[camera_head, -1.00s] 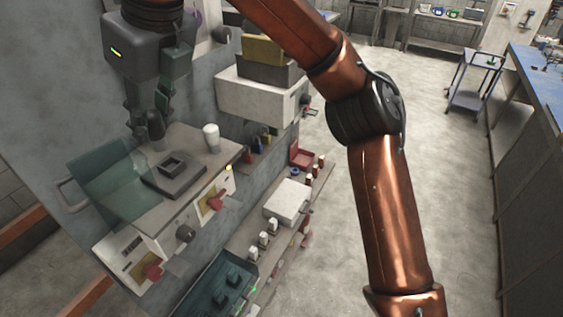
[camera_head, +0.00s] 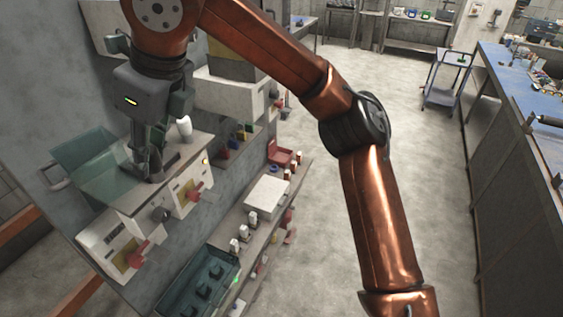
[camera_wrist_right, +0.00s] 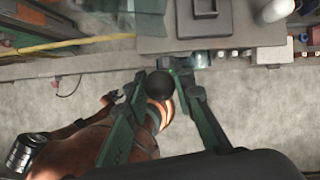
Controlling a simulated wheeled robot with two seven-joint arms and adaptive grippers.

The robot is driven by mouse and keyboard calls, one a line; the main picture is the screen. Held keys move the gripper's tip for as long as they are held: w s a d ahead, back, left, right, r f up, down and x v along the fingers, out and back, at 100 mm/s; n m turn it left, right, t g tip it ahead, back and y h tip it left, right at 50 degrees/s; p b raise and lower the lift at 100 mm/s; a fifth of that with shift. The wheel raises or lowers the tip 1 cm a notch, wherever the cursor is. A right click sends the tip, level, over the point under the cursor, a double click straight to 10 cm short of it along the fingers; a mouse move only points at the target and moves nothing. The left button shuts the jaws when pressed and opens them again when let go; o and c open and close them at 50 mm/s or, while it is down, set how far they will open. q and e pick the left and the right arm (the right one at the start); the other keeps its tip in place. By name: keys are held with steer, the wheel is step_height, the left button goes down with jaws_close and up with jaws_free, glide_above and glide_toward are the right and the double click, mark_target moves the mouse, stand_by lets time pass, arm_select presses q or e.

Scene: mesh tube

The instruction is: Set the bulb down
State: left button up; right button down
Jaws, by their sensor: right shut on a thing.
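My right gripper (camera_head: 152,163) hangs over the front part of the worktop of a grey wall unit, fingers pointing down. It is shut on a dark rounded thing, seemingly the bulb (camera_head: 156,172). In the right wrist view the bulb (camera_wrist_right: 165,83) shows as a black ball between the fingertips (camera_wrist_right: 172,76). A square dark socket block (camera_wrist_right: 204,18) lies on the worktop, beyond the fingers in that view; the gripper mostly hides it in the head view. A white bulb-like piece (camera_head: 184,128) stands on the worktop to the right. My left gripper is not in view.
A teal translucent bin (camera_head: 92,160) is left of the worktop (camera_head: 125,195). Knobs (camera_head: 192,190) stick out from its front. The floor (camera_head: 310,240) is clear.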

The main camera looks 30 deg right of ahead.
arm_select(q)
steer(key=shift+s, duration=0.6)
arm_select(e)
steer(key=s+d+f+n+g+h, duration=0.1)
steer(key=d+f+n, duration=0.5)
steer(key=f, duration=1.4)
steer(key=s+d+f+n+g+h, duration=0.1)
steer(key=s+d+f+n+g, duration=0.3)
steer(key=f, duration=1.7)
steer(key=s+d+f+n+g+h, duration=0.1)
steer(key=s+d+f+n+g, duration=0.1)
steer(key=d+f+n, duration=0.7)
step_height(320, 180, down, 12)
steer(key=n, duration=0.7)
steer(key=shift+s+d+n+g+h, duration=0.15)
steer(key=shift+d+n+g+h, duration=0.15)
steer(key=shift+d+n+g, duration=0.1)
